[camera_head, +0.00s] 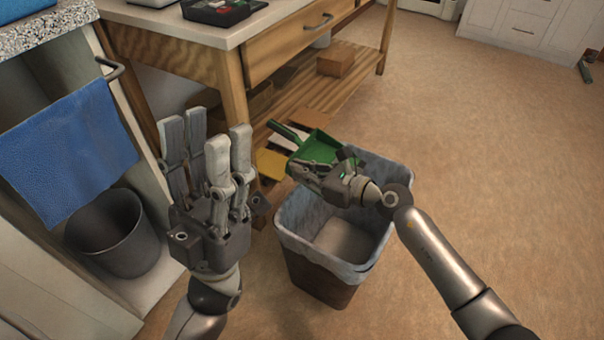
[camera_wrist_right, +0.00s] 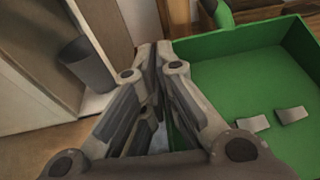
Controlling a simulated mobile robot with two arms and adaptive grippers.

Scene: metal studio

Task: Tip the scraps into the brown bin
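The brown bin (camera_head: 318,277) stands on the floor, lined with a pale bag that folds over its rim; its visible inside looks empty. A green dustpan (camera_head: 318,146) is above the bin's far left side, its handle pointing up and left. In the right wrist view two small grey scraps (camera_wrist_right: 292,114) lie on the dustpan's floor (camera_wrist_right: 225,95). My right gripper (camera_head: 306,174) is closed at the dustpan's side wall, and its fingers (camera_wrist_right: 158,60) also show in the right wrist view. My left gripper (camera_head: 205,150) is empty, fingers spread and pointing up, left of the bin.
A wooden table (camera_head: 288,52) with a lower shelf holding boxes stands behind the bin. A dark bucket (camera_head: 112,235) sits at left under a counter with a blue towel (camera_head: 68,150).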

